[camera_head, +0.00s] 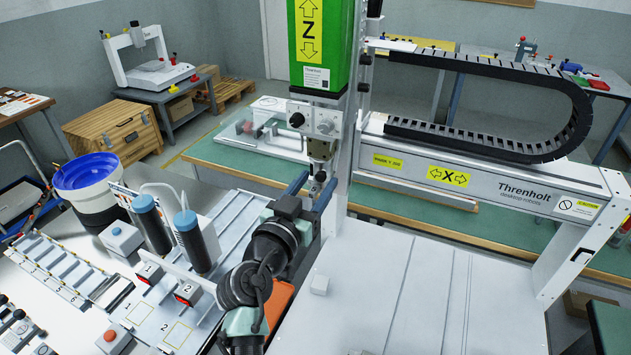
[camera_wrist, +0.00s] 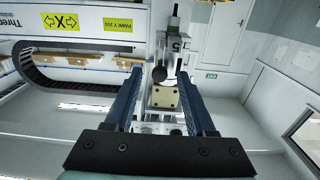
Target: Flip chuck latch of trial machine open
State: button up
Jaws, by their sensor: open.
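The gantry machine carries a green Z head (camera_head: 322,45) marked with a yellow Z. Under it hangs a grey control block (camera_head: 314,119) with knobs, and below that a small metal chuck (camera_head: 320,150). In the wrist view my gripper (camera_wrist: 160,74) frames the chuck area, with a brass-coloured plate (camera_wrist: 164,98) and dark round knobs (camera_wrist: 159,74) between the fingers. I cannot tell which part is the latch, nor whether a finger touches it.
The X beam (camera_head: 480,185) with its black cable chain runs right of the head. A white machine bed (camera_head: 400,290) lies below. Blue-capped cylinders (camera_head: 187,240), a blue bowl feeder (camera_head: 85,172) and numbered fixtures stand at left, close to my arm.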

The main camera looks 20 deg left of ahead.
jog(key=shift+w, duration=0.2)
grip_shut()
jog(key=shift+n, duration=0.3)
jog(key=n, duration=0.3)
jog(key=shift+n, duration=0.3)
jog(key=n, duration=0.4)
jog(key=shift+n, duration=0.3)
jog(key=n+p, duration=0.1)
jog(key=n, duration=0.3)
jog(key=shift+n, duration=0.3)
jog(key=shift+n+p, duration=1.1)
jog(key=shift+n, duration=1.1)
